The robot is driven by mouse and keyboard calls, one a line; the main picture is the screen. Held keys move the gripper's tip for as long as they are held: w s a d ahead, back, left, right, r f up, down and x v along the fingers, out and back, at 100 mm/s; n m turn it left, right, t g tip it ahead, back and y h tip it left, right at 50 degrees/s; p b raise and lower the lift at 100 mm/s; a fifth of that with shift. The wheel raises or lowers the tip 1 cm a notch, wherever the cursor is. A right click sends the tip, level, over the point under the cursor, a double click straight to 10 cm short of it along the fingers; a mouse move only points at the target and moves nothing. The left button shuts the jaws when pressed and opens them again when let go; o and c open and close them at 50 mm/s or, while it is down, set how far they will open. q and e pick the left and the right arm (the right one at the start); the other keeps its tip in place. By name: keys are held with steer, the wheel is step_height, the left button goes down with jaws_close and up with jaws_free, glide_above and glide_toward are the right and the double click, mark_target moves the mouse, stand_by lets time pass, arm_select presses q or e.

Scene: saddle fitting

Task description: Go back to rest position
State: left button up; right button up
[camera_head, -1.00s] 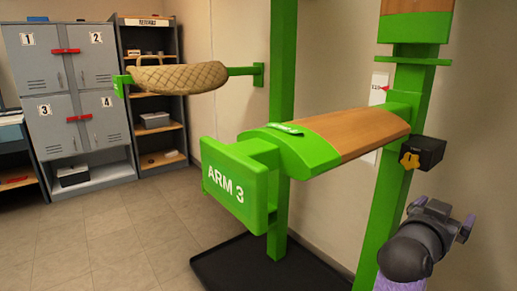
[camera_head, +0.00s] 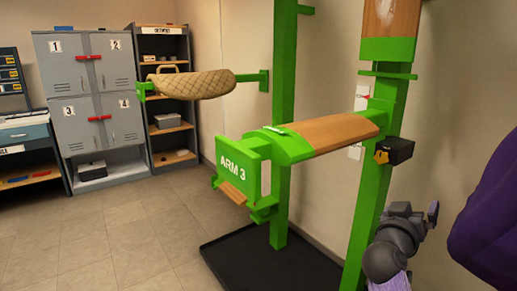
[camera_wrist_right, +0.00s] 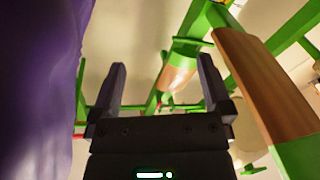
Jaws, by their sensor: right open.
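My right gripper (camera_head: 415,215) is at the lower right of the head view, open and empty, apart from the green rack. In the right wrist view its two fingers (camera_wrist_right: 160,75) stand wide apart with nothing between them. The rack arm marked ARM 3 (camera_head: 233,163) has a wooden top (camera_head: 335,132) and stands left of the gripper. A wooden piece (camera_head: 232,193) shows below its sign. My left gripper is not in view.
A quilted tan saddle pad (camera_head: 190,84) lies on a farther green arm. A small black box (camera_head: 394,150) is on the near green post. Grey lockers (camera_head: 90,95) and a shelf (camera_head: 165,90) stand behind. A black base tray (camera_head: 270,268) is on the floor; floor at left is clear.

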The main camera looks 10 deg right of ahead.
steer(key=w+a+f+n+t+y+p, duration=0.35)
steer(key=w+a+n+t+y, duration=0.25)
steer(key=a+n+y, duration=0.55)
steer(key=s+f+m+g+y, duration=0.15)
steer(key=s+f+g, duration=0.35)
steer(key=f, duration=0.8)
steer(key=s+f+m+g, duration=0.2)
steer(key=s+f, duration=0.5)
steer(key=f, duration=0.6)
steer(key=s+f+g, duration=0.4)
steer(key=s+f, duration=0.7)
steer(key=s, duration=0.3)
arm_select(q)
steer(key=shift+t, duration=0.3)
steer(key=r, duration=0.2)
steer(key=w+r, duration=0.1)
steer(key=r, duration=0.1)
arm_select(e)
steer(key=s+a+f+g, duration=0.1)
steer(key=s+f+g, duration=0.1)
steer(key=s, duration=0.8)
steer(key=s+a+f+g, duration=0.1)
steer(key=s+f+g, duration=0.2)
steer(key=s, duration=0.8)
steer(key=s+a+f+g, duration=0.1)
steer(key=s+f+g, duration=0.1)
steer(key=s, duration=0.8)
steer(key=shift+s+f+g+y, duration=0.25)
steer(key=shift+f+g+y, duration=0.05)
steer(key=shift+f, duration=0.05)
